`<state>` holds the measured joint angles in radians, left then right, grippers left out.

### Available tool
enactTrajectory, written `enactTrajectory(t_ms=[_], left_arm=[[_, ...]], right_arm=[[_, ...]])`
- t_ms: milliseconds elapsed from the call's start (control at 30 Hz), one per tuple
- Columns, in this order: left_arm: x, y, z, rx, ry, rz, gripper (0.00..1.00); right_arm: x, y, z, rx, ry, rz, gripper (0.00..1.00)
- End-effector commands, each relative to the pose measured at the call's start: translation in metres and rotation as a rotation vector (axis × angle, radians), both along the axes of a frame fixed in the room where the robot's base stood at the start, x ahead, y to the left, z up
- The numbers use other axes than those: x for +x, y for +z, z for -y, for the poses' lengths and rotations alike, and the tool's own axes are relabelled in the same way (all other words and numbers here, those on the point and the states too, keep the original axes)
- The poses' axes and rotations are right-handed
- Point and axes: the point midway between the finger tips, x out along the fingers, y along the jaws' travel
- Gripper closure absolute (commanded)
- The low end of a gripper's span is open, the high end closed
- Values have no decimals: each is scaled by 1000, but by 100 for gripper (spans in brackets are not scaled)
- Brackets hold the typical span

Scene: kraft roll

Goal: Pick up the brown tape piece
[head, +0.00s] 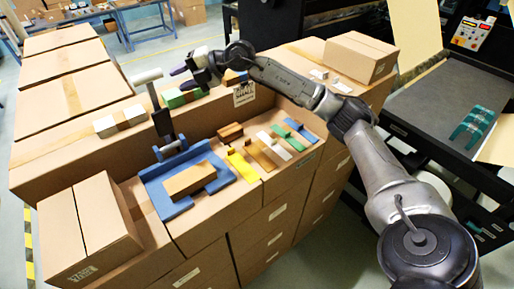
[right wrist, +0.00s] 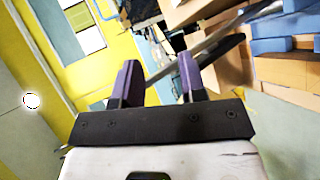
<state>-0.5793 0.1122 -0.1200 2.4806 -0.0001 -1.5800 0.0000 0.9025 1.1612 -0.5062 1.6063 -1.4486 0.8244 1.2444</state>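The brown tape piece is most likely the tan-brown strip (head: 260,155) in the row of coloured strips on the cardboard boxes, between a yellow strip (head: 243,167) and a white strip (head: 274,145). My right gripper (head: 181,78) is raised above the boxes, behind and to the left of that row, well apart from it. In the right wrist view its two purple fingers (right wrist: 158,85) stand apart with nothing between them. My left gripper is not seen in either view.
A blue tray (head: 157,196) holding a brown block (head: 190,180) lies left of the strips. A white-topped upright tool (head: 147,76) stands behind it. Closed cartons (head: 88,228) flank the work area. A dark machine bed (head: 440,100) is at right.

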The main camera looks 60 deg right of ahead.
Motion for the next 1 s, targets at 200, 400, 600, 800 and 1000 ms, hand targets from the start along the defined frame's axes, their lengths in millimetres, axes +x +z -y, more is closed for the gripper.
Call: enactTrajectory(t_ms=[200, 400, 600, 800, 1000], left_arm=[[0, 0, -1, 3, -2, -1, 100], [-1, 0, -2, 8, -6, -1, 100], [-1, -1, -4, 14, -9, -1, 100], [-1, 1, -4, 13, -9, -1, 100], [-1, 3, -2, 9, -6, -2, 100]], right_arm=[[-37, -80, 52, -58, -212, -593, 62], [-82, -116, 96, -96, -498, -991, 62], [-113, -125, 119, -94, -732, -1203, 62], [-124, -143, 126, -87, -829, -1273, 62], [-125, -178, 126, -87, -833, -1276, 62]])
